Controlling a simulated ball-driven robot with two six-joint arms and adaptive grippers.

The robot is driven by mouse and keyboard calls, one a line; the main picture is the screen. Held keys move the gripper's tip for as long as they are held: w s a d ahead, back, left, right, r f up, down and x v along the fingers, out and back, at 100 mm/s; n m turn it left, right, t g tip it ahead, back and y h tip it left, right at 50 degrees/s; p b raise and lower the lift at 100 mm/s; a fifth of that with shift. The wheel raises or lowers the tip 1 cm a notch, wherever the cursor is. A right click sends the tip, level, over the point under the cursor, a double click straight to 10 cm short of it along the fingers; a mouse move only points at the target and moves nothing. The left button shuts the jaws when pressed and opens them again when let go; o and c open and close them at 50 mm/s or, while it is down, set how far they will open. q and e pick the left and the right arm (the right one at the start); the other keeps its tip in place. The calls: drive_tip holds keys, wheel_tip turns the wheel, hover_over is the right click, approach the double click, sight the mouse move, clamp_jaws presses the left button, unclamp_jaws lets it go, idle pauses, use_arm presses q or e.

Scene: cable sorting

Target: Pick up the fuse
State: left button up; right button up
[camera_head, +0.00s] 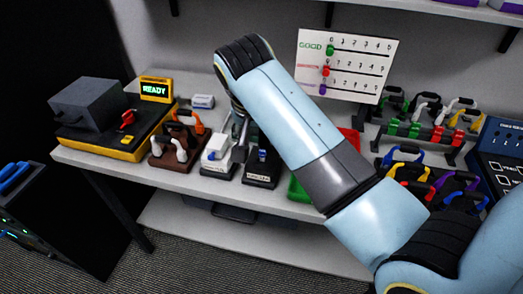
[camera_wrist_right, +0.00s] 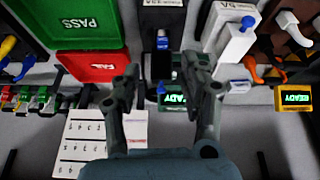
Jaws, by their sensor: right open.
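I cannot tell for certain which piece is the fuse. A small blue-ended piece (camera_wrist_right: 162,44) shows on a dark holder (camera_wrist_right: 164,18) in the right wrist view. The dark holder (camera_head: 261,172) stands near the front of the table in the head view. A white block marked 5A (camera_wrist_right: 233,42) stands beside it, and the white block (camera_head: 216,147) also shows in the head view. My right gripper (camera_head: 239,145) is open, above and between these two. In the right wrist view the open gripper (camera_wrist_right: 161,72) has nothing held between its fingers. My left gripper is out of view.
A yellow-black station (camera_head: 125,150) with a READY display (camera_head: 155,89) and a brown holder (camera_head: 174,150) stand left. A green PASS tray (camera_wrist_right: 88,22) and a red tray (camera_wrist_right: 92,67) lie beside the dark holder. Racks of coloured cables (camera_head: 425,125) fill the right.

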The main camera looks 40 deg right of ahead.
drive_tip(key=w, duration=0.2)
hover_over(262, 151)
drive_tip(key=s+a, duration=0.1)
drive_tip(key=a, duration=0.1)
wheel_tip(262, 151, down, 4)
drive_tip(key=shift+r+m, duration=0.1)
drive_tip(key=shift+m, duration=0.3)
drive_tip(key=x, duration=0.3)
drive_tip(key=p+x, duration=0.1)
drive_tip(key=x, duration=0.1)
drive_tip(key=shift+s+d, duration=0.2)
drive_tip(key=shift+s, duration=0.05)
drive_tip(key=c, duration=0.9)
